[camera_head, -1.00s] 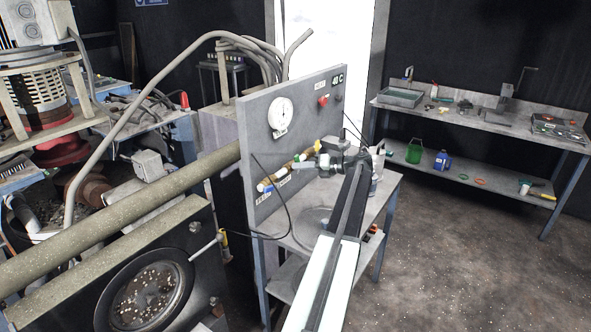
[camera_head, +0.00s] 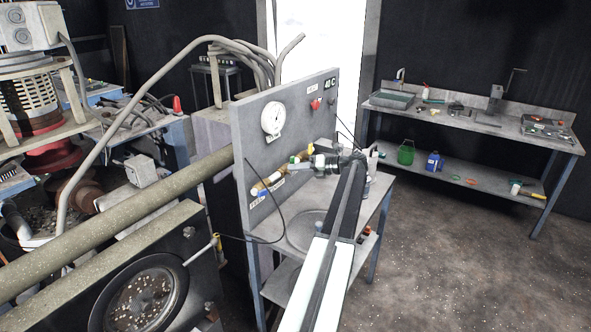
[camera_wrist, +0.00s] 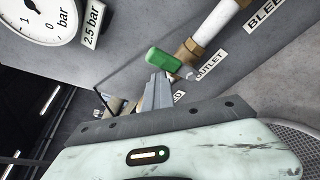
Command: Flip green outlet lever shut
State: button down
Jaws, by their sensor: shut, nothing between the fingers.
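The green outlet lever (camera_wrist: 165,62) is in the upper middle of the wrist view, on a brass valve (camera_wrist: 187,50) beside the OUTLET label (camera_wrist: 211,65). It appears to point across the pipe rather than along it. My gripper (camera_wrist: 157,80) is shut and empty, its tips just below the lever in the picture; I cannot tell whether they touch it. In the head view my gripper (camera_head: 294,168) is close to the grey panel (camera_head: 245,130), in front of the pipe. A small bit of green (camera_head: 310,149) there seems to be the lever.
A pressure gauge (camera_wrist: 38,18) sits on the panel, with a 2.5 bar label (camera_wrist: 92,25) beside it. A thin black cable (camera_head: 262,208) hangs in front of the panel. A metal side table (camera_head: 372,205) stands below. The floor to the right is open.

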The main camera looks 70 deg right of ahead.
jog(key=shift+d+r, duration=0.2)
jog(key=shift+d, duration=0.1)
jog(key=a, duration=0.5)
jog(key=s+d, duration=0.1)
jog(key=s, duration=0.8)
jog(key=shift+d+f, duration=0.2)
jog(key=shift+d, duration=0.1)
